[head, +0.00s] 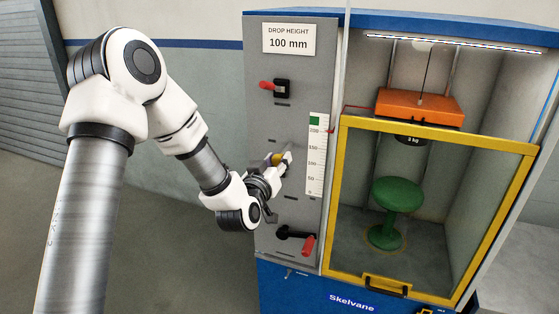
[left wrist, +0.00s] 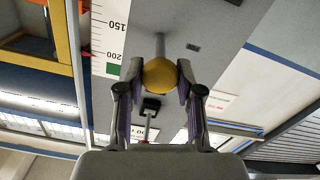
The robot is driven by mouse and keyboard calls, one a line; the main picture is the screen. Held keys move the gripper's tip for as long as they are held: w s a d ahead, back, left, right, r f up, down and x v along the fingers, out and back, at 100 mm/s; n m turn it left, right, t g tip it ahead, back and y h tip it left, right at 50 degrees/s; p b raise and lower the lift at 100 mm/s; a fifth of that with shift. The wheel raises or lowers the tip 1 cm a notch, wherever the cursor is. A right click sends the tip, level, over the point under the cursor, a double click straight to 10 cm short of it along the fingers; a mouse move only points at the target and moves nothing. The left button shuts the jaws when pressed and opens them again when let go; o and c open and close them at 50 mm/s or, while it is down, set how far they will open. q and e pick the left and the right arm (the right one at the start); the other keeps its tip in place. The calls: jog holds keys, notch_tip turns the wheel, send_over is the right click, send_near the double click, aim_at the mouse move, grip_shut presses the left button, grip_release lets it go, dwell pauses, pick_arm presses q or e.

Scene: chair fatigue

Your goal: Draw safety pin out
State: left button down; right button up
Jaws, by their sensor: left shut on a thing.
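A round yellow knob (head: 277,159) shows between the fingers of my left gripper (head: 280,157) at the grey control panel, and it looks like the head of the safety pin. In the left wrist view, both fingertips (left wrist: 160,78) press on opposite sides of the yellow knob (left wrist: 159,74). A grey rod (left wrist: 190,42) runs from behind the knob toward the panel; I cannot tell how deep it sits there. My right gripper is not in view.
The grey panel (head: 262,130) carries an upper red-tipped switch (head: 281,88), a lower red-handled lever (head: 308,244) and a height scale (head: 317,155). To the right, a yellow-framed door (head: 440,134) fronts a chamber with a green stool (head: 397,194) beneath an orange weight (head: 420,107).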

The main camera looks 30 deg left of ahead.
pick_arm(q)
jog(key=shift+s+d, duration=0.1)
jog(key=shift+s, duration=0.3)
jog(key=shift+w+f, duration=0.1)
jog(key=shift+w, duration=0.2)
jog(key=c, duration=0.7)
grip_release()
jog(key=shift+c, duration=0.2)
jog(key=v, duration=0.7)
jog(key=shift+s, duration=0.2)
